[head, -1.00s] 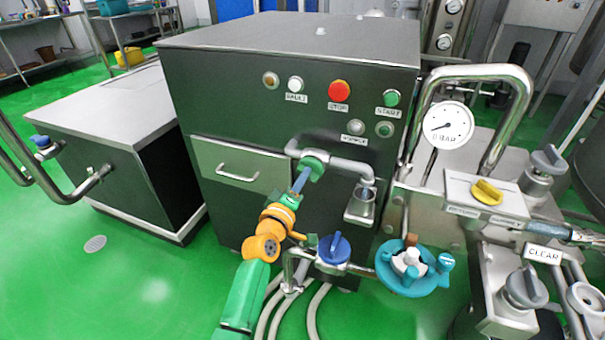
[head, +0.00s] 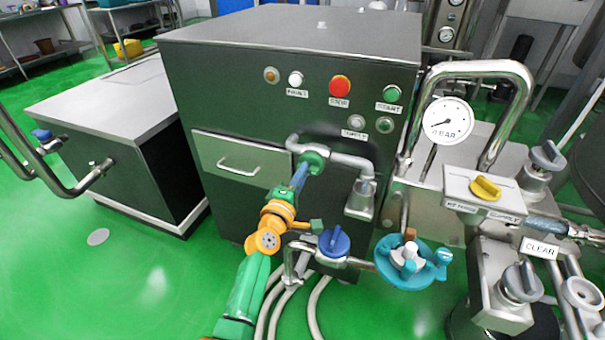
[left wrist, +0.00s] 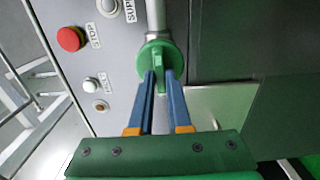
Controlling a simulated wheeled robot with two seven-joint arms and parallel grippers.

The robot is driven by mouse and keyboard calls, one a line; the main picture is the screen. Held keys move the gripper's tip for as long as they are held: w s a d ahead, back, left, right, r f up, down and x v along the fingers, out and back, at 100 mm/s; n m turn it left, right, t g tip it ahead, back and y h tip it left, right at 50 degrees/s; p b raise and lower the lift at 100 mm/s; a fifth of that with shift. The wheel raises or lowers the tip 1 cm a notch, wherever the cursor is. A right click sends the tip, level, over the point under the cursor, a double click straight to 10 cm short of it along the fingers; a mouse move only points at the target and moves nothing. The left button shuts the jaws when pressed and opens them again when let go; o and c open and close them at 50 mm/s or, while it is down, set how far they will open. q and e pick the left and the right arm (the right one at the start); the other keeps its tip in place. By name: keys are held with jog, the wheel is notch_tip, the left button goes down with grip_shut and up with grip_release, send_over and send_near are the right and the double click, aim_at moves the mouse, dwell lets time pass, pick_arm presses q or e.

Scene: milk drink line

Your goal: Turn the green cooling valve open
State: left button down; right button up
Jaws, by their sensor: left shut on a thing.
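The green cooling valve (head: 314,157) sits on the grey pipe at the front of the dark cabinet, below the buttons. In the left wrist view its round green body (left wrist: 158,48) and narrow handle show at the end of the pipe. My left gripper (head: 303,172), with blue fingers, reaches the valve from the front. In the left wrist view the fingertips (left wrist: 159,75) lie on both sides of the green handle and are shut on it. The fingers partly hide the handle, so its exact angle is hard to tell. My right gripper is not in view.
A blue-handled valve (head: 334,243) and a teal handwheel (head: 428,275) stand low, right of my left arm. A pipe outlet and metal cup (head: 361,203) are close right of the valve. A gauge (head: 447,120) and yellow knob (head: 485,188) are further right.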

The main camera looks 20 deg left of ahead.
pick_arm(q)
jog(key=c, duration=0.9)
grip_release()
jog(key=shift+o, duration=0.2)
jog(key=s+p, duration=0.1)
jog(key=s, duration=0.6)
jog(key=shift+a, duration=0.15)
